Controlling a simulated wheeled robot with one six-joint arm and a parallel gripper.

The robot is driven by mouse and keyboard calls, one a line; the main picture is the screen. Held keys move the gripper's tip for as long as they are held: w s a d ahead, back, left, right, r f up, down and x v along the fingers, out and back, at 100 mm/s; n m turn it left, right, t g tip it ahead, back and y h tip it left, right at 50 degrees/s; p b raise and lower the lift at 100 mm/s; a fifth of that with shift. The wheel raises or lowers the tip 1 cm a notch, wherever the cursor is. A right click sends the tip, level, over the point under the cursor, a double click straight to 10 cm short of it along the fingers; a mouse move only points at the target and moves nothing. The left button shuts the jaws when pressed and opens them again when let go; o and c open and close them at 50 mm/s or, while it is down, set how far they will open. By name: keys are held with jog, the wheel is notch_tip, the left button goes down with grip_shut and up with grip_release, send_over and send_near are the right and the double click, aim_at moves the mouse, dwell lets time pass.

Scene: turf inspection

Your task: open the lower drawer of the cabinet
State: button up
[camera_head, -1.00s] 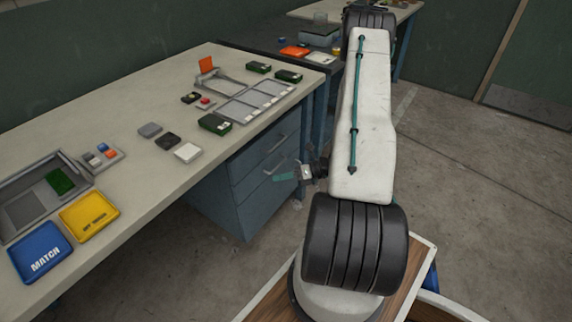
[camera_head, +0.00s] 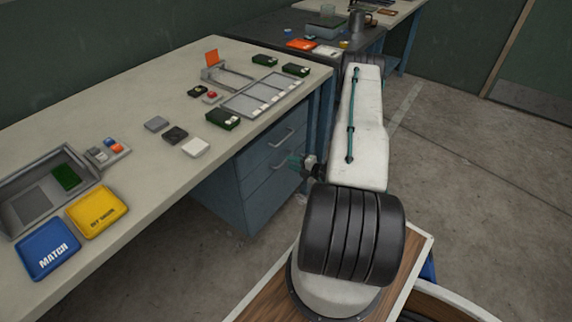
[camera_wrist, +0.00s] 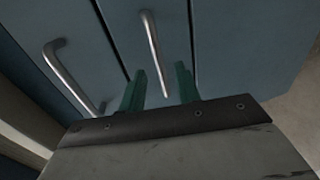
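The blue-grey cabinet (camera_head: 236,203) stands under the workbench. Its upper drawer handle (camera_head: 283,138) is a metal bar. The lower drawer (camera_head: 258,180) sits beneath it and looks shut. In the wrist view, two bar handles show: the upper drawer's handle (camera_wrist: 72,78) at left and the lower drawer's handle (camera_wrist: 152,48) in the middle. My gripper (camera_wrist: 160,78) is open, its two green fingers on either side of the lower handle's near end. I cannot tell how deep the handle sits between them. In the head view, my gripper (camera_head: 294,161) is at the drawer front, partly hidden by my arm.
The workbench top (camera_head: 130,130) above the cabinet holds a blue tray (camera_head: 47,249), a yellow tray (camera_head: 97,211) and several small boxes. A bench leg (camera_head: 324,108) stands close beside the cabinet. The concrete floor (camera_head: 470,190) to the right is clear.

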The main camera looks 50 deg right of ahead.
jog(key=shift+x, duration=1.4)
